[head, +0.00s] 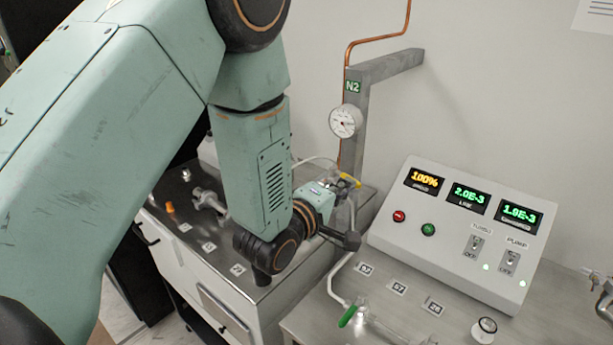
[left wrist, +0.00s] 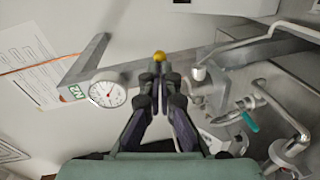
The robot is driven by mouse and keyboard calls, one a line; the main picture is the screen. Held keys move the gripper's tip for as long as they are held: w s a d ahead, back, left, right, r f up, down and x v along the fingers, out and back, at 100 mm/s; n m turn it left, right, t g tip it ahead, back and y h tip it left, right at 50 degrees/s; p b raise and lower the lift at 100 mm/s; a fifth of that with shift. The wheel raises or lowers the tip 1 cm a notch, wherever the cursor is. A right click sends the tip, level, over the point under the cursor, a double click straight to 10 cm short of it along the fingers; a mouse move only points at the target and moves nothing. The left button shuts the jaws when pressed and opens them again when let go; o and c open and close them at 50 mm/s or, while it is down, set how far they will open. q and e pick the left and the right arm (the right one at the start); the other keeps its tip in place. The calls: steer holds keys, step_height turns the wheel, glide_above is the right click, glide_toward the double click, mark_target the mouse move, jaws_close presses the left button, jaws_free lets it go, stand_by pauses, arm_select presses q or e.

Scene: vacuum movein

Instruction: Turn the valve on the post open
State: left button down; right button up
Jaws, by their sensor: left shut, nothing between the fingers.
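The grey post (head: 352,155) with an N2 label stands against the wall behind the bench. A yellow valve handle (head: 350,181) shows low by the post, partly hidden by my left gripper (head: 338,186). In the left wrist view, a yellow end of the handle (left wrist: 159,56) shows just beyond the tips of my left gripper (left wrist: 158,72). Its fingers are together with nothing between them. I cannot tell whether they touch the handle. The valve body is mostly hidden. My right gripper is not in view.
A round gauge (head: 345,121) is on the post, with a copper pipe (head: 377,38) above. A control box (head: 455,235) with lit displays stands at right. A green handle (head: 347,316) and tubing are on the near bench. Metal pipework (left wrist: 215,85) lies close right of my fingers.

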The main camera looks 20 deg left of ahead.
arm_select(q)
steer(key=shift+w+d, duration=0.45)
steer(key=shift+d, duration=0.1)
steer(key=shift+r, duration=0.1)
steer(key=shift+w+d+p, duration=0.1)
steer(key=shift+w+p, duration=0.05)
steer(key=shift+p, duration=0.15)
steer(key=shift+w+d, duration=0.2)
steer(key=shift+d, duration=0.05)
steer(key=shift+s+a, duration=0.1)
